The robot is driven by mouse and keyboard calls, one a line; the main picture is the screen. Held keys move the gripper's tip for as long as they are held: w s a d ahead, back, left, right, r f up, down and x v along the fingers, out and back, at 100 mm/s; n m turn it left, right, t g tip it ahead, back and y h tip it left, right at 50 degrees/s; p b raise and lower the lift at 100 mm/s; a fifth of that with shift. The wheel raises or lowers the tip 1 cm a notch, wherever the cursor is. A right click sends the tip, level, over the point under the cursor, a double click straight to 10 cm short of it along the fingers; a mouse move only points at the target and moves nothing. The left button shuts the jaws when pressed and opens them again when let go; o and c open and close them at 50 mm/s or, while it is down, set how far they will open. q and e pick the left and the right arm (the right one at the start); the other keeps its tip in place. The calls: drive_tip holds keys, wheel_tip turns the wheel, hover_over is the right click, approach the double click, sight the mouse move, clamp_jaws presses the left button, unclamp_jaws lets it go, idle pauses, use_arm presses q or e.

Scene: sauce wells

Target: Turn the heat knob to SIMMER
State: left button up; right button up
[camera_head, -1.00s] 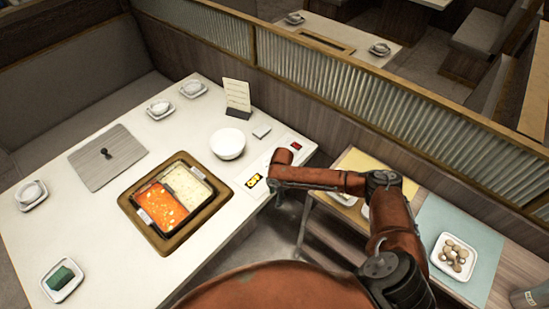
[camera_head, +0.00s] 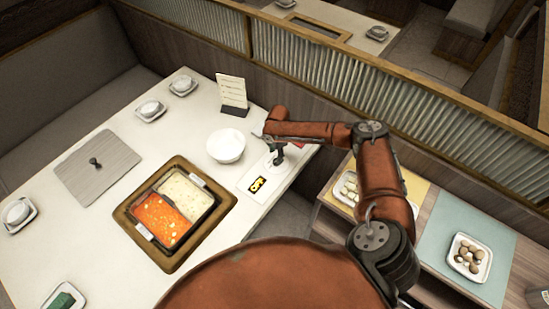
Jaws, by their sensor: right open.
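The white heat panel (camera_head: 248,190) lies along the table's right edge. Its lit yellow display (camera_head: 257,184) appears to read OFF. My right gripper (camera_head: 277,160) is over the panel, just beyond the display, pointing down with its jaws open. It is small and dark here, and I cannot tell whether it touches anything. I cannot make out the heat knob; my gripper and forearm cover that part of the panel. My left gripper is out of view.
A two-part pot (camera_head: 160,219) of red and pale broth sits in the table. A white bowl (camera_head: 226,146) and a card stand (camera_head: 232,95) are near my right arm. A side table (camera_head: 440,207) holds plates of food at the right.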

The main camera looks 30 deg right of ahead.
drive_tip(key=f, duration=0.4)
drive_tip(key=shift+d, duration=0.2)
drive_tip(key=shift+f, duration=0.45)
drive_tip(key=c, duration=1.1)
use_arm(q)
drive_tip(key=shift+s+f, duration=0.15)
use_arm(e)
drive_tip(key=shift+c, duration=0.3)
